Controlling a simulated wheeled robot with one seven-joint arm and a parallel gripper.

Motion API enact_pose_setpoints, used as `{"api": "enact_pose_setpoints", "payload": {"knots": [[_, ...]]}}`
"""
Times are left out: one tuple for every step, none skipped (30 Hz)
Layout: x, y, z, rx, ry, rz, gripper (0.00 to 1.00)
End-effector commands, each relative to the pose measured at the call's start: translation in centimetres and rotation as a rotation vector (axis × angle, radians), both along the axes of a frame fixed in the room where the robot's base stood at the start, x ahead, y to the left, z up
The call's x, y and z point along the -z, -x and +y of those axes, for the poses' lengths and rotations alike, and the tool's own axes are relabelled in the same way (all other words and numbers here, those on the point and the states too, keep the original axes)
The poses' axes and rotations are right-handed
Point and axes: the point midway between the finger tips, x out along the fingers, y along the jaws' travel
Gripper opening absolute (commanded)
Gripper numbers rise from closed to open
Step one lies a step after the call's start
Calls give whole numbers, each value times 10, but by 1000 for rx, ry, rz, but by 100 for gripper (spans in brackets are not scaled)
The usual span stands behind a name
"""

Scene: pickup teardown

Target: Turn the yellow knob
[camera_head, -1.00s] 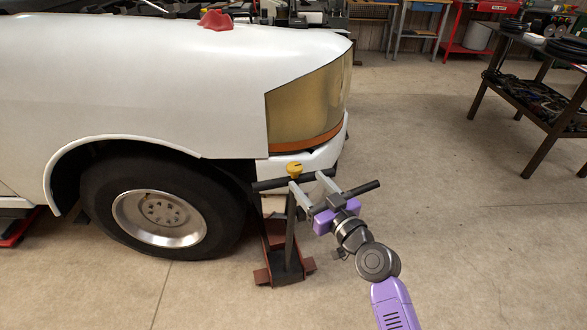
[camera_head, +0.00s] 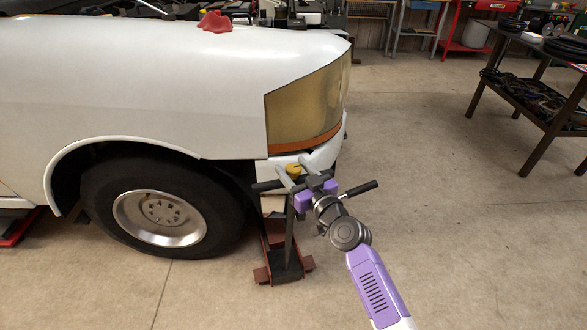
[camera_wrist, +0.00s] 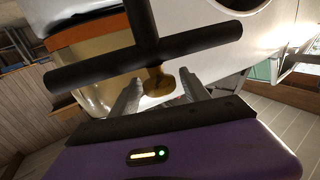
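The yellow knob (camera_head: 293,171) is small and sits at the top of the stand by the pickup's front corner, just below the headlight. In the wrist view the knob (camera_wrist: 158,84) looks dark yellow in shadow. My gripper (camera_head: 291,163) is open, with its two grey fingers on either side of the knob. In the wrist view the fingertips of my gripper (camera_wrist: 159,78) show gaps to the knob on both sides, with no clear contact. A dark T-shaped bar (camera_wrist: 150,58) crosses the wrist view and hides part of the knob.
The white pickup (camera_head: 150,80) fills the left, with its front wheel (camera_head: 160,215) beside the stand. The brown stand base (camera_head: 283,262) is on the floor below the knob. A dark table (camera_head: 545,105) stands at the far right. The floor between is clear.

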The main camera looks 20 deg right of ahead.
Motion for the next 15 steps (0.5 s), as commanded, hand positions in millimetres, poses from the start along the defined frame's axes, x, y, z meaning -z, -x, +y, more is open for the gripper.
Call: {"api": "enact_pose_setpoints", "payload": {"knots": [[0,0,0,0,0,0,42],[0,0,0,0,0,0,36],[0,0,0,0,0,0,28],[0,0,0,0,0,0,22],[0,0,0,0,0,0,16],[0,0,0,0,0,0,8],[0,0,0,0,0,0,2],[0,0,0,0,0,0,0],[0,0,0,0,-1,0,0],[0,0,0,1,-1,0,0],[0,0,0,1,-1,0,0],[-1,0,0,3,-1,0,0],[-1,0,0,5,-1,0,0],[-1,0,0,7,-1,1,0],[-1,0,0,11,-2,1,0]]}}
